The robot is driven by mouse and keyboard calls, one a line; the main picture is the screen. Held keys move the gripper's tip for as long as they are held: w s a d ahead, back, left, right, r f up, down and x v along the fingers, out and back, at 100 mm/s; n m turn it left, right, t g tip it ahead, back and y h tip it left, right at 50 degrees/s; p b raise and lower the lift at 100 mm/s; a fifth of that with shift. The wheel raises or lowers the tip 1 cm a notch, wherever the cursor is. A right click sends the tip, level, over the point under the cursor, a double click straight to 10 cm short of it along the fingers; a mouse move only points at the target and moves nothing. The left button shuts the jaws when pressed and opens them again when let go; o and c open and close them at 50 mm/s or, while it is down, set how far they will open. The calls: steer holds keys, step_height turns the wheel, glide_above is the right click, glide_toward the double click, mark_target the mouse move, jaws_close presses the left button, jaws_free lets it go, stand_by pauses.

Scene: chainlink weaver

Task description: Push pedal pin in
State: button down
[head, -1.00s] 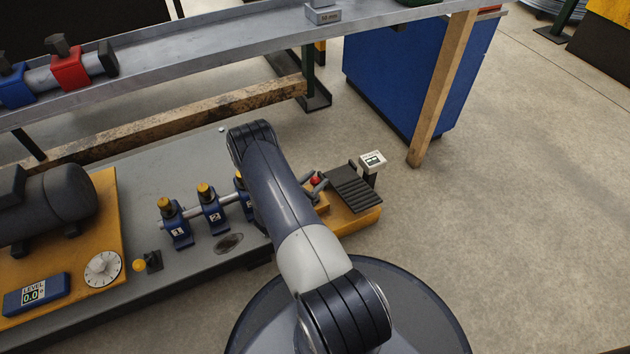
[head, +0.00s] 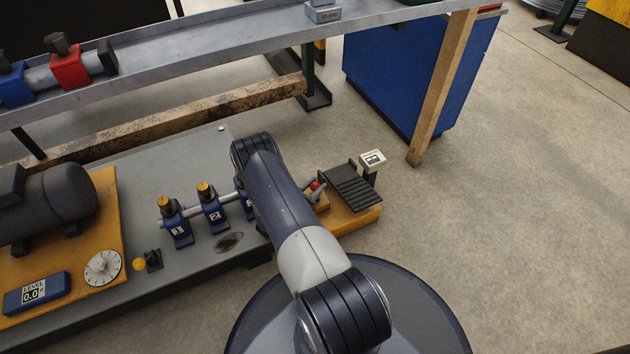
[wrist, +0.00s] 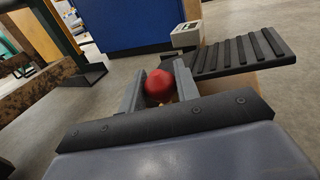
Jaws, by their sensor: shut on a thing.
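The pedal pin's red ball knob (head: 315,184) shows beside the black ribbed pedal (head: 352,187) on a yellow base (head: 352,221). In the wrist view the red knob (wrist: 159,85) sits between the two grey fingers of my gripper (wrist: 160,83), which is shut on it. The ribbed pedal (wrist: 243,54) is just right of the fingers in that view. The shaft of the pin is hidden. In the head view my arm covers part of the gripper (head: 314,188).
A small label post (head: 372,160) stands behind the pedal. Numbered blue clamps (head: 212,212) hold a rod on the grey platform at left. A wooden table leg (head: 440,90) and blue cabinet (head: 405,70) stand behind. The floor to the right is clear.

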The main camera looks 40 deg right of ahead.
steer(key=shift+f, duration=0.7)
steer(key=c, duration=1.1)
jaws_free()
steer(key=a+p, duration=0.1)
steer(key=a, duration=0.2)
steer(key=s+a+p, duration=0.1)
steer(key=a, duration=0.3)
steer(key=a+p, duration=0.1)
steer(key=a, duration=0.2)
steer(key=shift+s+a, duration=0.35)
steer(key=d+b, duration=0.1)
steer(key=d, duration=0.2)
steer(key=w+d+b, duration=0.1)
steer(key=d, duration=0.3)
steer(key=d+b, duration=0.1)
steer(key=d, duration=0.2)
steer(key=shift+w+d+r, duration=0.4)
steer(key=shift+r, duration=0.4)
